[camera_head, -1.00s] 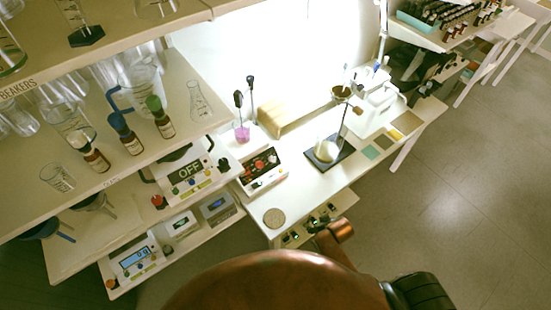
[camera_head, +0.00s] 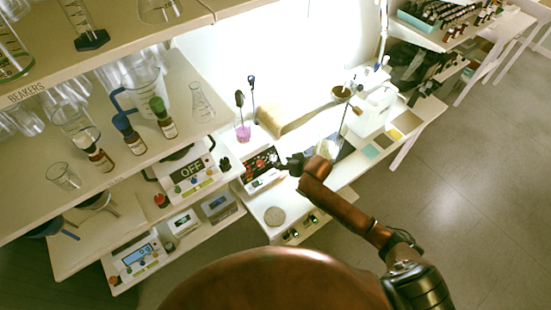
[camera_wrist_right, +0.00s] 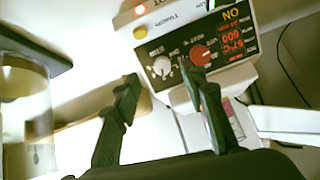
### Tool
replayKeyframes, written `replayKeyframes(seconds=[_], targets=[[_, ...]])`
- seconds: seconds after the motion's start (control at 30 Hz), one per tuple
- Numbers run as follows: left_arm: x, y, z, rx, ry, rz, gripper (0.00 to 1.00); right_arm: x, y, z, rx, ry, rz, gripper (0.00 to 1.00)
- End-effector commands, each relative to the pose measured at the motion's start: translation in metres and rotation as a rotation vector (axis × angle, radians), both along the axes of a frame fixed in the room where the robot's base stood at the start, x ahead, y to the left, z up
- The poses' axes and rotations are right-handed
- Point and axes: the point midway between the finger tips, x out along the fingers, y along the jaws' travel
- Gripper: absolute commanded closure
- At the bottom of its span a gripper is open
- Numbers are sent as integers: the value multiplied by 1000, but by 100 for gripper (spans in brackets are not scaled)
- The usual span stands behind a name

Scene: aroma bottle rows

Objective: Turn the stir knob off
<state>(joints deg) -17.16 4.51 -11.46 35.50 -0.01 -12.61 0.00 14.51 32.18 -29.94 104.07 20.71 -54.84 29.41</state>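The hotplate stirrer (camera_head: 258,180) stands on the white bench with a dark panel and red parts. In the right wrist view its front (camera_wrist_right: 228,75) appears upside down, with a lit display (camera_wrist_right: 232,40) reading ON and 600. A white knob (camera_wrist_right: 162,66) and a red knob (camera_wrist_right: 200,54) sit side by side; the small lettering near the white one seems to read STIR. My right gripper (camera_head: 287,163) is at the stirrer's right side. In the wrist view its dark fingers (camera_wrist_right: 159,74) are apart, with the white knob showing between the tips. I cannot tell whether they touch it. My left gripper is out of view.
A beaker of pink liquid (camera_head: 243,133) stands behind the stirrer. Shelves with bottles (camera_head: 128,138) and a device reading OFF (camera_head: 190,172) are at left. A round disc (camera_head: 274,216) lies in front.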

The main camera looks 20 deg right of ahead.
Motion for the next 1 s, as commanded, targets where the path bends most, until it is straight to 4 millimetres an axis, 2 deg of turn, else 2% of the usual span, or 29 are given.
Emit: replayKeyframes(seconds=[0.17,0.6,1.0], targets=[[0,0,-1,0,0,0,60,17,4,1,8,-10,1,61],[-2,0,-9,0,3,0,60,57,19,-43,7,-9,0,61],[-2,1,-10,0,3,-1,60,61,21,-48,7,-9,2,62]])
